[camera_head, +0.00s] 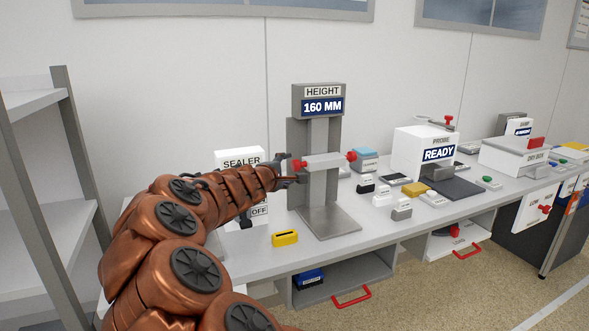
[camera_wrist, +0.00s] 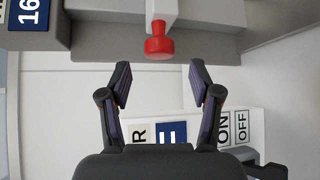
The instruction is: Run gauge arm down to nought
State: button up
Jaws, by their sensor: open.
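The height gauge (camera_head: 298,130) stands on the bench, with a display (camera_head: 322,107) reading 160 MM. Its pale horizontal gauge arm (camera_head: 327,161) sits partway up the column and has a red knob at each end. The left red knob (camera_head: 298,165) also shows in the wrist view (camera_wrist: 158,42). My gripper (camera_head: 288,171) is at the left end of the gauge arm. In the wrist view the open fingers (camera_wrist: 160,75) point at the left knob, which is just beyond and between the fingertips, with gaps on both sides. The gauge's foot plate (camera_head: 330,222) is bare.
A sealer (camera_head: 240,157) stands behind my arm. A yellow block (camera_head: 285,238) lies left of the gauge foot. Several small labelled blocks and a blue-topped box (camera_head: 364,160) stand to the right, before the probe unit (camera_head: 405,150). An open drawer with a red handle (camera_head: 352,297) is below.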

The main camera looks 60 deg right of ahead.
aim_at(293, 166)
jog(key=shift+p+x, duration=0.3)
jog(key=shift+x, duration=2.8)
grip_shut()
